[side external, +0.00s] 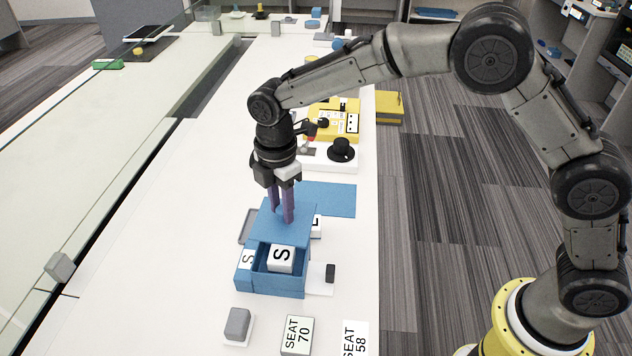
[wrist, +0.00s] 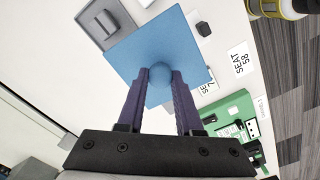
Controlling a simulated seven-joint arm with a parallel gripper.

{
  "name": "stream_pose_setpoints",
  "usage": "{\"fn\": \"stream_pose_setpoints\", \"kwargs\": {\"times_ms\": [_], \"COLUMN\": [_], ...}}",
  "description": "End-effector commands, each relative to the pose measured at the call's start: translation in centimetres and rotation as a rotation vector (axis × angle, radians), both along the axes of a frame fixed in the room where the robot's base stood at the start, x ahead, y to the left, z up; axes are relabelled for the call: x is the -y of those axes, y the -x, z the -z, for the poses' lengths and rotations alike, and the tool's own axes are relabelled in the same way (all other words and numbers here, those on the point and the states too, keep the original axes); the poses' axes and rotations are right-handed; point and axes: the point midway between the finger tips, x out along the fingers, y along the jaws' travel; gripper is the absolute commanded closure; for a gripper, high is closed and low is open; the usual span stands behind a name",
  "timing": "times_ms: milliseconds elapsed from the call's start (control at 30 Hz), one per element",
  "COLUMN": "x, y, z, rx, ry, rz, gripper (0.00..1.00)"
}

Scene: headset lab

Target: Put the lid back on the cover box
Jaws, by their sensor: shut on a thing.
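The blue lid (side external: 268,228) is a flat square plate with a round knob (wrist: 160,75) on top. My gripper (side external: 283,215) is shut on the knob, with its purple fingers on either side of it. The blue cover box (side external: 270,290) stands on the white table below the lid. In the side view, the lid covers the far part of the box, and the near part shows open. A white block marked S (side external: 281,258) shows in that opening. Whether the lid touches the box is unclear. In the wrist view, the lid (wrist: 150,45) hides much of what lies beneath.
A grey tray (side external: 246,226) lies left of the lid. A blue mat (side external: 335,200) lies behind it. A grey block (side external: 237,322) and SEAT cards (side external: 298,335) lie in front. A small black piece (side external: 330,272) is to the right. Yellow and black devices (side external: 335,122) stand farther back.

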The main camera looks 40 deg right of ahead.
Motion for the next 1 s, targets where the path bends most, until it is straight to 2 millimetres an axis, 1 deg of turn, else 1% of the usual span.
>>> {"fn": "stream_pose_setpoints", "kwargs": {"times_ms": [33, 100, 200, 367, 800, 1000], "x": [-1.0, -1.7, -2.2, -2.2, -2.2, -2.2], "y": [0.4, 0.8, 1.1, 1.2, 1.2, 1.2], "z": [0.1, 0.3, 0.5, 1.3, 5.0, 5.9], "rx": [-0.001, -0.003, -0.005, -0.007, -0.006, -0.005], "ry": [0.000, 0.002, 0.003, 0.004, 0.003, 0.003], "rz": [-0.022, -0.039, -0.051, -0.053, -0.052, -0.052], "gripper": [1.00, 1.00, 1.00, 1.00, 1.00, 1.00]}}
